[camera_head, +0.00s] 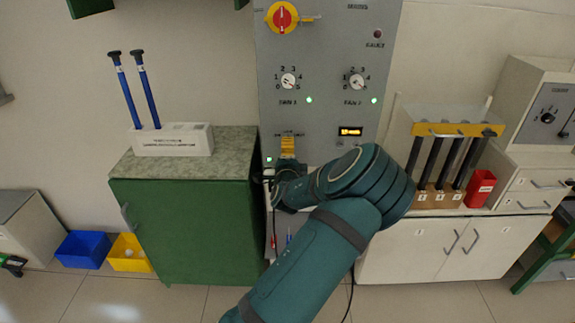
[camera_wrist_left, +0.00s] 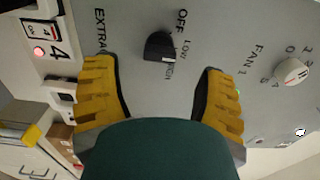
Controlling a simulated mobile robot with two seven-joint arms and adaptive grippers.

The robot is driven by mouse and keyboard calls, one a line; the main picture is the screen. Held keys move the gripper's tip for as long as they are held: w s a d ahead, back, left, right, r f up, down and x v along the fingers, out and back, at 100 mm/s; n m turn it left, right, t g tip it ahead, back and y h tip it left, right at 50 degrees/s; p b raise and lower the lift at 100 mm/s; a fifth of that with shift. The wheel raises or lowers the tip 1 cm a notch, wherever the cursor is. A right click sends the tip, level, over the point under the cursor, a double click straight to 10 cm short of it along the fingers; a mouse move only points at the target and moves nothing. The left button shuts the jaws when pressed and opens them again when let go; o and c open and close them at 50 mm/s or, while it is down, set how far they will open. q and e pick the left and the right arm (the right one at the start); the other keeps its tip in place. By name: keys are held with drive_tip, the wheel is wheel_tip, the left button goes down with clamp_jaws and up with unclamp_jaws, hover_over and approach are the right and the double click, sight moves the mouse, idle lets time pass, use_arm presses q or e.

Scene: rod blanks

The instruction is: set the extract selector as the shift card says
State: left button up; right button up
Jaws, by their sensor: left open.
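The extract selector (camera_wrist_left: 160,46) is a black knob on the grey panel, with OFF, LOW and HIGH printed beside it in the left wrist view. A pale mark shows at its lower right edge, towards LOW and HIGH; I cannot tell the exact setting. My left gripper (camera_wrist_left: 158,68) is open, its yellow fingers apart on either side below the knob, and I see no contact. I cannot make out a shift card. My right gripper is not in view.
The grey panel (camera_head: 325,60) also bears a red rotary switch (camera_head: 282,17), the FAN 1 dial (camera_head: 288,80) and the FAN 2 dial (camera_head: 357,81). A green cabinet (camera_head: 190,220) stands left, holding a white rod stand (camera_head: 172,140). A rod rack (camera_head: 445,150) stands right.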

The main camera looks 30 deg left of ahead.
use_arm(q)
drive_tip(key=v, duration=0.6)
drive_tip(key=shift+s+d, duration=0.2)
drive_tip(key=shift+s, duration=0.15)
